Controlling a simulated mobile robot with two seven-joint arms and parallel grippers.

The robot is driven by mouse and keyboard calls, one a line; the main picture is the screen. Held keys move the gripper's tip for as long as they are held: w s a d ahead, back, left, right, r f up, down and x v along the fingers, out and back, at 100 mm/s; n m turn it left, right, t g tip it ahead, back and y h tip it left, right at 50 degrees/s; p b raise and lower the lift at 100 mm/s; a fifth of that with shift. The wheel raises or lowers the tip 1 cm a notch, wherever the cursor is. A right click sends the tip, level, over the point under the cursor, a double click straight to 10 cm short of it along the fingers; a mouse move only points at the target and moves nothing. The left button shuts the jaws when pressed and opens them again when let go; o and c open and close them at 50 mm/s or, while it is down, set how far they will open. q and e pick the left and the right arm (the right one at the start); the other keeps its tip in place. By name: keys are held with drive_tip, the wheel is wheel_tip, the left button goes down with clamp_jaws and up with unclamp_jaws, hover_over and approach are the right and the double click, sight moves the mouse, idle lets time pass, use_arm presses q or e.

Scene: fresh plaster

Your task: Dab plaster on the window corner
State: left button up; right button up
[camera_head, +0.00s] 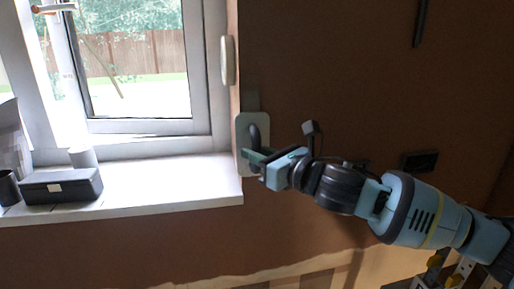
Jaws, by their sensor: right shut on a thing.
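The window (140,62) is at the upper left, with a white frame and a white sill (190,186). Its lower right corner meets the brown plastered wall (330,70). My right gripper (258,160) comes in from the right and is shut on the dark handle of a pale grey-green plastering trowel (242,130). The trowel's flat plate stands upright by the wall edge, just right of the window corner above the sill's right end. I cannot tell whether the plate touches the wall. My left gripper is not in view.
A black box (60,186) with a pale label, a small white cylinder (83,158) and a dark cup (9,188) stand at the sill's left. A dark wall socket (419,161) is behind my right arm. Pale bare patches show low on the wall.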

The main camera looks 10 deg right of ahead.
sight(259, 133)
drive_tip(key=shift+f, duration=0.1)
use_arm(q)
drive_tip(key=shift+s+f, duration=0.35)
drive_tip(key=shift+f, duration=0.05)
use_arm(e)
drive_tip(key=shift+f, duration=1.9)
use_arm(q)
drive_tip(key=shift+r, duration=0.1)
use_arm(e)
drive_tip(key=shift+r, duration=0.15)
